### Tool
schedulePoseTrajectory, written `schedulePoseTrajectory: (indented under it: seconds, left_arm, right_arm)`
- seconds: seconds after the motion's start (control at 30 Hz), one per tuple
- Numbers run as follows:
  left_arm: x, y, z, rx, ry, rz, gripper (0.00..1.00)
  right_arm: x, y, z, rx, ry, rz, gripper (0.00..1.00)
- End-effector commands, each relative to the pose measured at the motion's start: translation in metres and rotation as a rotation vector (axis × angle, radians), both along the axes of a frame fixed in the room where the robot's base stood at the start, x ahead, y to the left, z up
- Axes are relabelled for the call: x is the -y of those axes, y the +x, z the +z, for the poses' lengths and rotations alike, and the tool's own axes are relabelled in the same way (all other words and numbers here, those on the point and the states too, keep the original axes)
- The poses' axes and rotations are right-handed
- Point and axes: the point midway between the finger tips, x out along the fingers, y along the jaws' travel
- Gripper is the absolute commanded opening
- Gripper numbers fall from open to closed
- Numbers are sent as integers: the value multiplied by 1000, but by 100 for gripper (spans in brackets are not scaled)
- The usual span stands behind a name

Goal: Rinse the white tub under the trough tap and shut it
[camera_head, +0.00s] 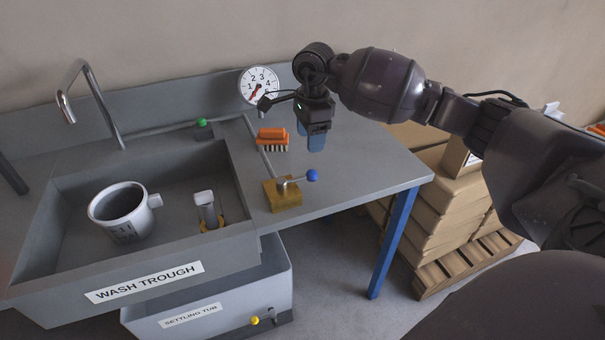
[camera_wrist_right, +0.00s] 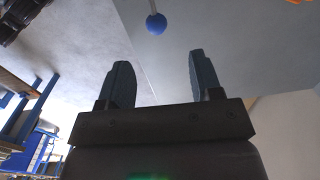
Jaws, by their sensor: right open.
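The white tub (camera_head: 145,222) stands upright, mouth up, inside the grey wash trough (camera_head: 45,240); it has a side handle and dark marks on its front. The curved metal tap (camera_head: 92,85) rises at the trough's back left, and no stream shows at its spout. A brass valve block (camera_head: 283,197) sits right of the trough, its lever ending in a blue ball (camera_head: 312,175). My right gripper (camera_head: 316,146) is open and empty behind and above that ball. The wrist view shows the blue ball (camera_wrist_right: 156,24) beyond the open fingers (camera_wrist_right: 160,78). My left gripper is out of view.
An orange brush (camera_head: 272,138) and a dial gauge (camera_head: 259,86) are behind the valve. A white-topped fitting (camera_head: 205,205) stands in the trough's right side. A settling tub (camera_head: 215,310) with a yellow knob (camera_head: 254,321) is below. Cardboard boxes (camera_head: 435,215) stand right of the bench.

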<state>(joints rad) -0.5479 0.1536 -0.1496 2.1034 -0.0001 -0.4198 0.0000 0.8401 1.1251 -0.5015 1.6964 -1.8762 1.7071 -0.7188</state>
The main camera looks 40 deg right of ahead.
Motion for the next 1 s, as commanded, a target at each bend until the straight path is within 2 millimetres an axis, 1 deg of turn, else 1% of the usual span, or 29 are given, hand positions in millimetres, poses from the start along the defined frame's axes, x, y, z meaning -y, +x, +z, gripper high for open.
schedulePoseTrajectory:
  seconds: [0.07,0.17,0.27,0.37,0.6,0.7,0.83,1.0]
  left_arm:
    - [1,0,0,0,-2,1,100]
    - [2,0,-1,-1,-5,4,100]
    - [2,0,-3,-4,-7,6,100]
    - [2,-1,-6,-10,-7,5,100]
    - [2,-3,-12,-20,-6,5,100]
    - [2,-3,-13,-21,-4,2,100]
    - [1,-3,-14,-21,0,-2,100]
    - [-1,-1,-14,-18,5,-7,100]
  right_arm:
    - [3,-4,0,-26,-17,23,59]
    - [3,-5,-4,-32,-18,43,59]
    - [2,-5,-13,-33,-17,44,59]
    - [2,-6,-28,-34,-14,43,59]
    - [2,-5,-71,-35,-13,42,59]
    - [2,-5,-85,-34,-13,42,59]
    - [2,-5,-99,-31,-14,42,59]
    - [2,-5,-107,-29,-15,43,59]
